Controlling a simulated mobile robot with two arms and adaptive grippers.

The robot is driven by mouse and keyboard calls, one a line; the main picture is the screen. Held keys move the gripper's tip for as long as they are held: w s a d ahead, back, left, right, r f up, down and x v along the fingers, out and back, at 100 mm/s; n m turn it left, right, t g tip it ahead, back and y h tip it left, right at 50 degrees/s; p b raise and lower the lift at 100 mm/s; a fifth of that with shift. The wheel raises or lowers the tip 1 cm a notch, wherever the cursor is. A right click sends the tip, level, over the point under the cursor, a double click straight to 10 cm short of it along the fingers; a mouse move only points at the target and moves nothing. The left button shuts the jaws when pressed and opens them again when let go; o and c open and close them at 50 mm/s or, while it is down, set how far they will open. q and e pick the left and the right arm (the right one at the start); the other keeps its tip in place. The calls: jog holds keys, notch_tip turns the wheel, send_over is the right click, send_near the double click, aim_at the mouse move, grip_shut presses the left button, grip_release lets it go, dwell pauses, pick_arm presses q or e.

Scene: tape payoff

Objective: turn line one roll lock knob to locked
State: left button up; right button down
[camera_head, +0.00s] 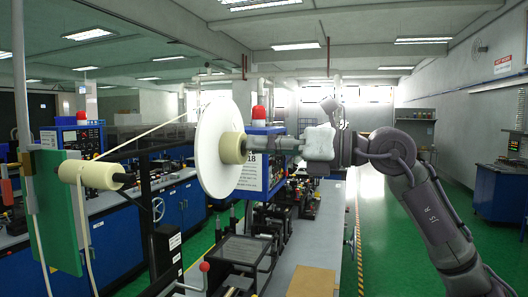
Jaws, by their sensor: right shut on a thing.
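A large white round roll disc (211,150) stands upright left of the middle, with a cream hub (232,148) at its centre. My right gripper (252,146) reaches in from the right at hub height. It is shut on the roll lock knob at the hub's front end. The fingers hide most of the knob, so its turned position cannot be read. My left gripper is not in view.
A cream guide roller (92,175) sits on a green plate (55,215) at the left, with tape running from it to the disc. Blue machine cabinets (105,240) stand behind. Below the disc is a bench with dark fixtures and a red-knobbed lever (204,267). Green floor is open at right.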

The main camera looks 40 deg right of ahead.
jog(key=shift+m+b, duration=4.15)
jog(key=shift+m, duration=3.85)
jog(key=c, duration=1)
grip_release()
jog(key=v, duration=1.2)
jog(key=shift+f, duration=0.15)
